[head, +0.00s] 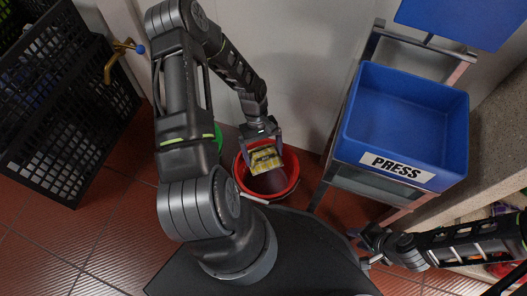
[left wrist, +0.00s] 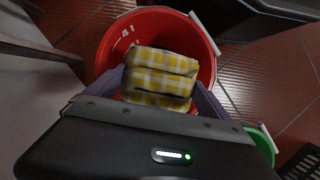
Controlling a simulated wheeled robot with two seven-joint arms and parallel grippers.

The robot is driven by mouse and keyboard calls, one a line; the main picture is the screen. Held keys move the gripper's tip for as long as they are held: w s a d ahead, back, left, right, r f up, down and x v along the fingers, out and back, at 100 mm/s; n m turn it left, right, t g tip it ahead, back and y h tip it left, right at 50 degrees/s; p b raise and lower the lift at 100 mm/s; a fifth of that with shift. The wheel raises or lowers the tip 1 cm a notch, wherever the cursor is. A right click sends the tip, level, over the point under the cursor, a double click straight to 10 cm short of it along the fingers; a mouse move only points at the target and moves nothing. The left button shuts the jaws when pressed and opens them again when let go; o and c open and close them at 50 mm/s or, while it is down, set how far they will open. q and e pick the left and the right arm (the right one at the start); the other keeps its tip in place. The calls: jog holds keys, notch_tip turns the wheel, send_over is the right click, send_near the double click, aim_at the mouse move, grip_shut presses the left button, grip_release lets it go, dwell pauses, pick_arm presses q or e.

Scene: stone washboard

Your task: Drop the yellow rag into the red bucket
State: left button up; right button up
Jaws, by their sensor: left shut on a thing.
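The yellow and white checked rag (head: 265,160) is held by my left gripper (head: 262,146), which points down over the red bucket (head: 287,188). In the left wrist view the folded rag (left wrist: 160,75) sits between the two fingers, with the red bucket (left wrist: 112,45) around and below it. I cannot tell whether the rag is above the rim or slightly inside it. My right gripper (head: 364,248) is at the lower right, away from the bucket; its fingers are small and I cannot tell their opening.
A green bucket (left wrist: 262,143) stands beside the red one, mostly hidden by my left arm in the head view. A blue bin labelled PRESS (head: 405,125) on a metal stand is to the right. Black crates (head: 70,130) stand at the left, near a brass tap (head: 117,60).

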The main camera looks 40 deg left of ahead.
aim_at(260, 147)
pick_arm(q)
jog(key=shift+f+b, duration=1.1)
jog(key=shift+f, duration=0.7)
pick_arm(e)
jog(key=f, duration=0.3)
jog(key=shift+w+f, duration=0.1)
jog(key=shift+w, duration=0.15)
pick_arm(q)
jog(key=o, duration=1)
jog(key=shift+o, duration=0.2)
jog(key=p+v, duration=0.3)
jog(key=v, duration=0.5)
jog(key=shift+d, duration=0.1)
pick_arm(e)
jog(key=r, duration=0.3)
jog(key=shift+s, duration=0.25)
